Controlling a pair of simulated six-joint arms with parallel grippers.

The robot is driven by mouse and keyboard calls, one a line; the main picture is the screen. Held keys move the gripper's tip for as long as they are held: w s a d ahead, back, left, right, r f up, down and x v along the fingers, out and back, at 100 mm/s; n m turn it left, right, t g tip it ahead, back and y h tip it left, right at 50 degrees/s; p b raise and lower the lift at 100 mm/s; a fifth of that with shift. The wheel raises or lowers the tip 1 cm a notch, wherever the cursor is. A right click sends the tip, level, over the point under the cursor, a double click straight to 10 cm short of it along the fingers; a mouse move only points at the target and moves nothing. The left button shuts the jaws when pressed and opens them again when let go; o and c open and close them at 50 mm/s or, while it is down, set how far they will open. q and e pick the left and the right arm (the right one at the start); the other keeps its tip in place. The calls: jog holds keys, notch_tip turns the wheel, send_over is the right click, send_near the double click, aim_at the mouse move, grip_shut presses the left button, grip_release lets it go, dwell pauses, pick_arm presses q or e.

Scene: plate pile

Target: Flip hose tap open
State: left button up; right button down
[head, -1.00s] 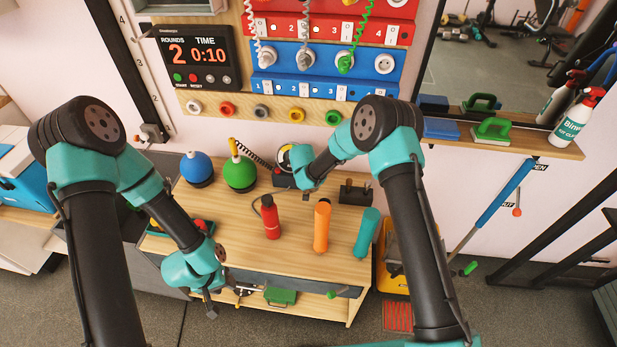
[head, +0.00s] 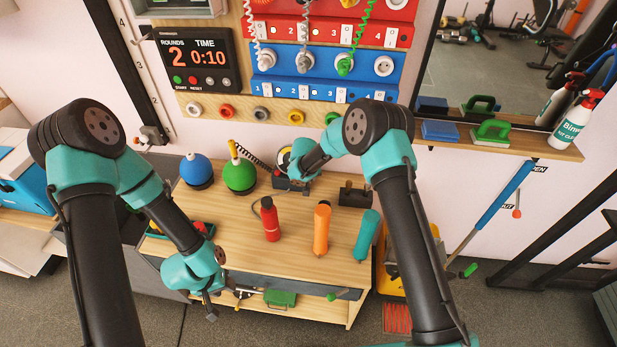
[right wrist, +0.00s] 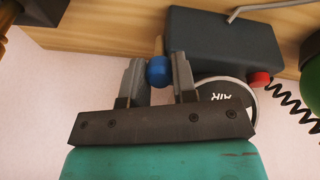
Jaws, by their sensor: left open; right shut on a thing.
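A dark air box (right wrist: 222,42) with a round AIR gauge (right wrist: 222,92) fills the upper part of the right wrist view. A blue knob (right wrist: 158,71) on its edge sits between the fingers of my right gripper (right wrist: 157,78), which is shut on it. In the head view this gripper (head: 291,180) is at the box behind the bottles, and the arm partly hides it.
A red knob (right wrist: 260,79) with a coiled black hose (right wrist: 291,104) is beside the gauge. Blue (head: 196,168) and green (head: 239,173) balls, red (head: 270,220), orange (head: 321,228) and teal (head: 366,235) bottles stand on the wooden bench (head: 300,255). Bench space before the bottles is clear.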

jog(key=c, duration=0.9)
grip_release()
jog(key=shift+r, duration=0.15)
jog(key=v, duration=1.7)
jog(key=shift+s+r, duration=0.1)
